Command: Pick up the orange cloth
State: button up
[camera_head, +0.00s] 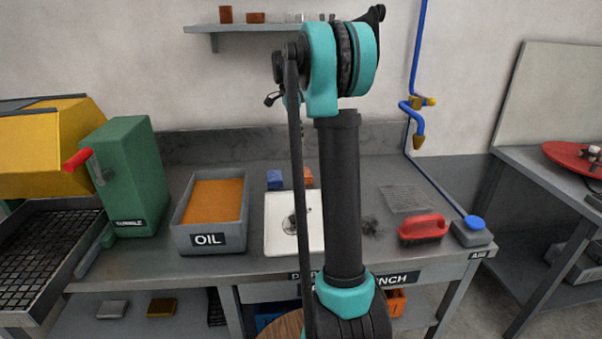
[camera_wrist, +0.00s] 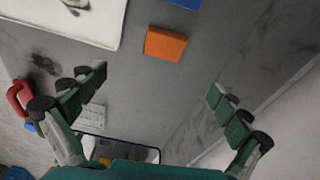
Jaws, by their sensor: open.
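The orange cloth (camera_wrist: 165,44) looks like a small folded block lying flat on the grey bench top in the wrist view. In the head view the orange cloth (camera_head: 308,176) sits at the back of the bench, partly hidden by my arm. My gripper (camera_wrist: 158,82) is open and empty, its two green fingers spread apart. In the wrist view the cloth lies beyond the fingertips, toward the top of the picture, and nothing touches it. I cannot make out my gripper in the head view.
A blue block (camera_head: 275,179) lies left of the cloth, behind a white tray (camera_head: 272,243). A grey OIL bin (camera_head: 208,239) stands farther left. A red brush (camera_head: 423,228) and a grey box with a blue cap (camera_head: 472,234) are at the right. A wall shelf (camera_head: 260,27) hangs above.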

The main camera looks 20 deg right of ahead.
jog(key=w, duration=0.1)
send_near(304, 172)
jog(key=shift+m, duration=0.3)
jog(key=f, duration=0.6)
jog(key=d+f, duration=0.1)
jog(key=f, duration=0.2)
jog(key=shift+c, duration=0.6)
jog(key=c, duration=1)
